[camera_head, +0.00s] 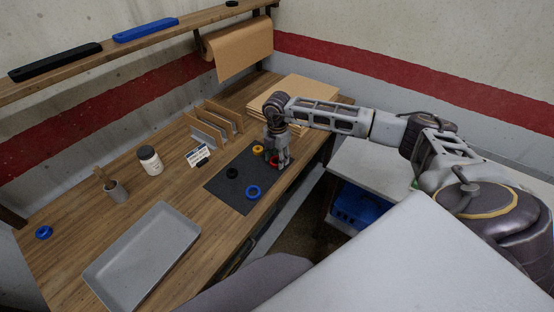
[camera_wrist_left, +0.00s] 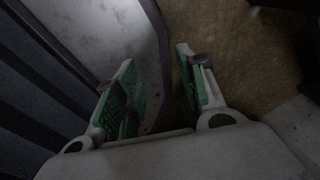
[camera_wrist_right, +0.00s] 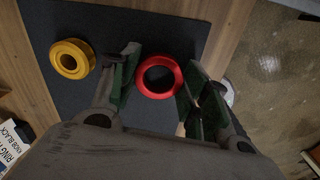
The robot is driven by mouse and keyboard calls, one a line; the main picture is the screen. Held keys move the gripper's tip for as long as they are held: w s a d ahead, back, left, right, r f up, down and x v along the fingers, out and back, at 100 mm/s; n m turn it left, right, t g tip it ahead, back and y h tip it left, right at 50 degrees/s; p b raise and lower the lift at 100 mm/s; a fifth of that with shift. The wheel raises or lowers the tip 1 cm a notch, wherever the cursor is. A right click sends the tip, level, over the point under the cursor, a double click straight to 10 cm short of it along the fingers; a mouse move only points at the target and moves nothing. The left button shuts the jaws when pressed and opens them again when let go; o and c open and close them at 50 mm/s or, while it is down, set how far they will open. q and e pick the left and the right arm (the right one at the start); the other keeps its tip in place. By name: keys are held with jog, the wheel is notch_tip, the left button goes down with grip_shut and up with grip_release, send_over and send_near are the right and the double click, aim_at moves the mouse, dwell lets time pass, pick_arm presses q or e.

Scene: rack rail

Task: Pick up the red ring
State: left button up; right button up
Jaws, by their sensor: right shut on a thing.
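The red ring (camera_wrist_right: 158,94) lies between the two fingers of my right gripper (camera_wrist_right: 160,58), which is shut on it. The ring is over the right edge of the dark mat (camera_wrist_right: 112,22). I cannot tell whether it touches the mat. In the head view, a small part of the red ring (camera_head: 273,162) shows at my right fingertips (camera_head: 278,165); the fingers hide the remainder. My left gripper (camera_wrist_left: 155,57) is open and empty, low over the brown floor in the left wrist view.
A yellow ring (camera_head: 258,150), a black ring (camera_head: 232,173) and a blue ring (camera_head: 249,195) are on the mat. A grey tray (camera_head: 101,277), a white jar (camera_head: 150,160), a wooden divider rack (camera_head: 212,124) and another blue ring (camera_head: 44,233) stand around. Cardboard sheets (camera_head: 305,89) lie behind my right arm.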

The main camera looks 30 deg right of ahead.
aim_at(277, 159)
jog(key=shift+r, duration=0.45)
notch_tip(277, 159, up, 8)
jog(key=shift+f+b, duration=0.2)
jog(key=shift+b, duration=0.25)
pick_arm(q)
jog(key=shift+w+a+f, duration=0.15)
jog(key=shift+a+f, duration=0.1)
jog(key=shift+a, duration=0.2)
jog(key=shift+w+a+f, duration=0.1)
jog(key=shift+a+f, duration=0.15)
jog(key=shift+a, duration=0.2)
pick_arm(e)
jog(key=shift+r, duration=0.55)
